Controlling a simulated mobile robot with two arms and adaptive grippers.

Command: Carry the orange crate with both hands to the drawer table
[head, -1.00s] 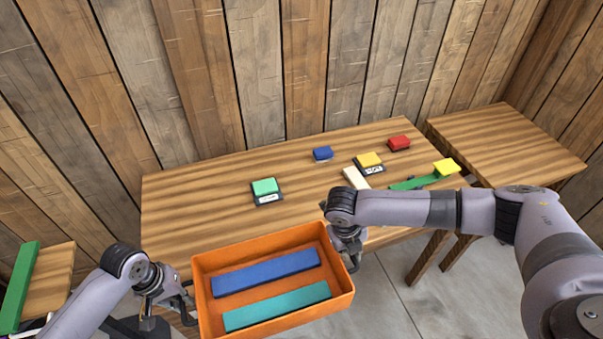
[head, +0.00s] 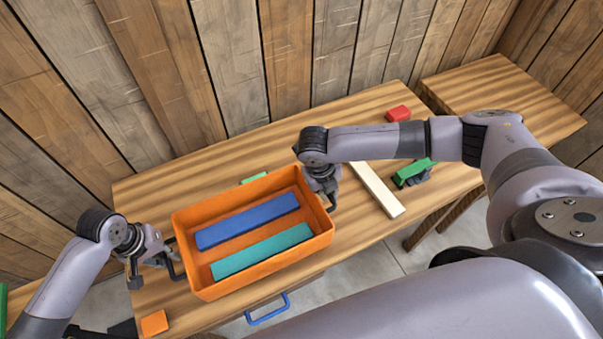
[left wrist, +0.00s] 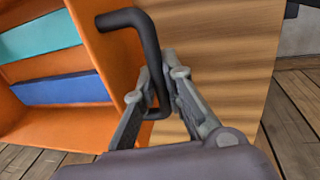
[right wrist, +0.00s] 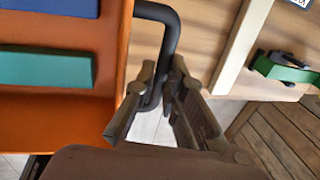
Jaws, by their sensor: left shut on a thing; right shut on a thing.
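The orange crate (head: 275,268) is over the drawer table (head: 150,197) in the head view, with a blue bar (head: 247,222) and a teal bar (head: 262,251) lying inside. Whether its bottom touches the tabletop I cannot tell. My left gripper (head: 172,264) is shut on the black handle at its left side; the left wrist view shows that handle (left wrist: 148,42) between the fingers. My right gripper (head: 330,200) is shut on the handle at the right side, which shows in the right wrist view (right wrist: 168,35). The drawer front has a blue handle (head: 268,311).
A green block (head: 254,178) is partly hidden behind the crate. An orange block (head: 154,322) lies at the front left. A pale bar (head: 378,190), a green piece (head: 413,172) and a red block (head: 398,113) lie to the right. A second table (head: 500,85) adjoins at right.

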